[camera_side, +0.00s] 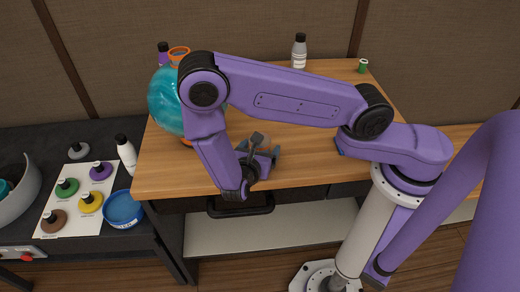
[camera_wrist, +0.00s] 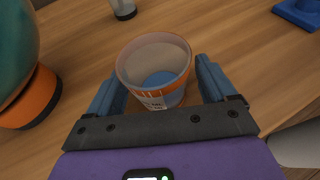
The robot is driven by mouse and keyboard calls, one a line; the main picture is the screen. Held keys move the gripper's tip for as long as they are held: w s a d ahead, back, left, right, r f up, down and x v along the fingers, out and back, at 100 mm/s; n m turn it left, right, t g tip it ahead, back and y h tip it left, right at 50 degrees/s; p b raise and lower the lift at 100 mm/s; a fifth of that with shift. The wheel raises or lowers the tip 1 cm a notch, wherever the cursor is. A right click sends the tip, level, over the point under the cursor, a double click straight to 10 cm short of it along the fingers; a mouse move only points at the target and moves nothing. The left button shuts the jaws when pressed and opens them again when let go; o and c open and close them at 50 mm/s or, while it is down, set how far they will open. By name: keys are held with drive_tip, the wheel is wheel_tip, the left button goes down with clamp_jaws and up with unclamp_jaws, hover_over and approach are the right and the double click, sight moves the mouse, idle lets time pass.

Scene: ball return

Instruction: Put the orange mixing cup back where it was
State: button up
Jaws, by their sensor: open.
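The orange mixing cup (camera_wrist: 153,100) stands upright on the wooden table in the wrist view. It has an orange band, a pale inside with a blue-grey bottom, and a printed label. In the side view my gripper (camera_side: 262,160) is low over the table's front part, and I cannot make out the cup there.
A teal globe (camera_side: 163,100) with an orange base stands left of my gripper. A white bottle (camera_side: 299,50) and a small green item (camera_side: 363,66) are at the table's back. Left, a dark counter holds a white board (camera_side: 55,222) with several knobs and a blue bowl (camera_side: 123,209).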

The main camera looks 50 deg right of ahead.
drive_tip(key=v, duration=1.2)
drive_tip(key=s+d+r+m+g+y, duration=0.5)
drive_tip(key=s+d+r+m+y, duration=0.4)
drive_tip(key=s+d+r+y, duration=0.3)
wheel_tip(320, 180, up, 3)
drive_tip(key=s+y, duration=0.1)
drive_tip(key=s, duration=0.1)
drive_tip(key=shift+s+d+m, duration=0.25)
drive_tip(key=shift+s+m, duration=0.1)
drive_tip(key=shift+m, duration=0.05)
idle(1.7)
